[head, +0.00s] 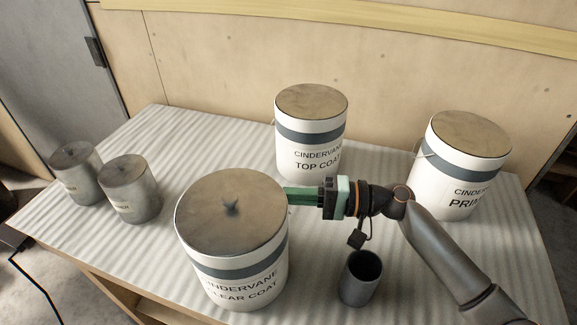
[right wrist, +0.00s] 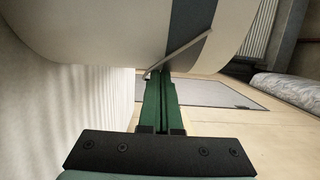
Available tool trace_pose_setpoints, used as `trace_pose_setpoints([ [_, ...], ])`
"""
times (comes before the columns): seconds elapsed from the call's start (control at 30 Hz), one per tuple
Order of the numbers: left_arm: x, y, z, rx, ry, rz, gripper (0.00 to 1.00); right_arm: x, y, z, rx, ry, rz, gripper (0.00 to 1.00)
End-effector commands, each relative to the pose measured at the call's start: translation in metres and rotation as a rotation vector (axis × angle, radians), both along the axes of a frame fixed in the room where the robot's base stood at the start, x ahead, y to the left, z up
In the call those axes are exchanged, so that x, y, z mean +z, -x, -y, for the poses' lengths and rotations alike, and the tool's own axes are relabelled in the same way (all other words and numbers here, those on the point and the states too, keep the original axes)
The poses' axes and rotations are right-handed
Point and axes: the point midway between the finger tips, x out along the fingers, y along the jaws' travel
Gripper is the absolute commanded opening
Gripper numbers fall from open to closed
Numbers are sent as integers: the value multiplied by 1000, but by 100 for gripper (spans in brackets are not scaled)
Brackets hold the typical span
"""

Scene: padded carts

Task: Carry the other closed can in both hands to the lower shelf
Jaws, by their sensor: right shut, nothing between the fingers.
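The white CLEAR COAT can (head: 236,252) stands upright at the front middle of the cart top, its closed lid bearing a dark mark at the centre. The TOP COAT can (head: 310,135) stands closed behind it; the closed PRIMER can (head: 462,165), its label partly hidden, stands at right. My right gripper (head: 291,196) is shut and empty, its green fingers against or very near the right side of the CLEAR COAT can. In the right wrist view, a can (right wrist: 110,30) with a wire handle fills the top above the fingers. My left gripper is out of view.
Two small grey cans (head: 128,190) stand at left on the ribbed cart top (head: 190,130). A dark open cup (head: 360,278) stands below my right forearm. A wooden lower level (head: 150,308) shows partly under the front edge. A wooden wall stands behind.

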Motion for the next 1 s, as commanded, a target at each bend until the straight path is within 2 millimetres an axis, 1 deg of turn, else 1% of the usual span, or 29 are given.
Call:
trace_pose_setpoints([
  [0.03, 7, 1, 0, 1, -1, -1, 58, 4, 13, -6, 5, -4, -4, 0],
  [0.1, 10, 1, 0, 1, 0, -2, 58, 3, 25, -11, 5, -4, -4, 0],
  [0.23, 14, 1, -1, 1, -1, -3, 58, 3, 41, -17, 3, -3, -1, 0],
  [0.37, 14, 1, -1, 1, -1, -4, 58, 2, 46, -19, 2, -3, 0, 0],
  [0.7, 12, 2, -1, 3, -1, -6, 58, 1, 45, -19, 2, -2, 0, 0],
  [0.77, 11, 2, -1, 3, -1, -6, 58, 0, 46, -16, 1, -1, 0, 0],
  [0.87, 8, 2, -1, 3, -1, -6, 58, -1, 46, -6, -1, -2, 0, 0],
  [0.97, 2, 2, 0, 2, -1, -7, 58, -3, 49, 12, -2, 1, 0, 0],
  [1.0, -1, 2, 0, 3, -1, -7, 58, -3, 50, 21, -3, 1, 0, 0],
])
